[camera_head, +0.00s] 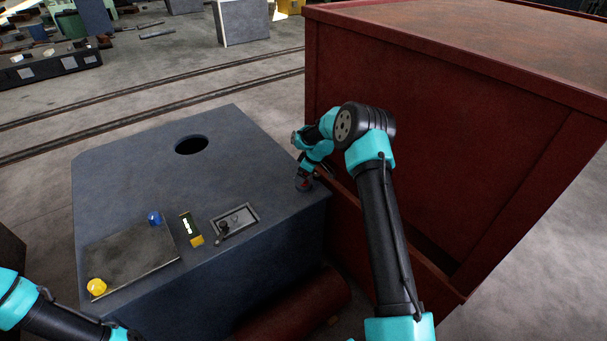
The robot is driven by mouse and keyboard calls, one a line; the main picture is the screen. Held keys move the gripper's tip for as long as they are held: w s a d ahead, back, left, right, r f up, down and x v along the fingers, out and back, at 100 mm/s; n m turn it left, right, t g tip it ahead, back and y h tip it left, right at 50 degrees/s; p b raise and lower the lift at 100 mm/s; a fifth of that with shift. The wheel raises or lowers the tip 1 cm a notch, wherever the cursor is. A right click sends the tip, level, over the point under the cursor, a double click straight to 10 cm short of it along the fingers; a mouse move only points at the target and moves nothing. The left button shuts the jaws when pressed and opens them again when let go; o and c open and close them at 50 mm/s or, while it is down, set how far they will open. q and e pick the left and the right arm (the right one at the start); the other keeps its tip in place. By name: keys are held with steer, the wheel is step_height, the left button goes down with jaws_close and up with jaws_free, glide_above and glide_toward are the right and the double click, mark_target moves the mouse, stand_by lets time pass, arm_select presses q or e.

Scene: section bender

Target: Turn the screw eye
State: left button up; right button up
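I cannot clearly make out a screw eye. A small grey rectangular plate (246,213) lies on top of the blue-grey block (130,165), near its front right. A small dark fitting (224,228) stands up on this plate; it is too small to tell whether it is the screw eye. My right gripper (304,183) is at the block's right edge, beside the red cabinet, to the right of the plate and apart from it. Its fingers are too small and dark to read. My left arm shows at the lower left, but its gripper is outside the frame.
A yellow-and-black item (191,229) lies between. The block has a round hole (191,145). A large red cabinet (440,110) bounds the right.

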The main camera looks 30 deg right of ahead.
steer(key=shift+w+a+f, duration=0.1)
steer(key=shift+w+f, duration=0.05)
steer(key=shift+f, duration=0.25)
steer(key=c, duration=0.9)
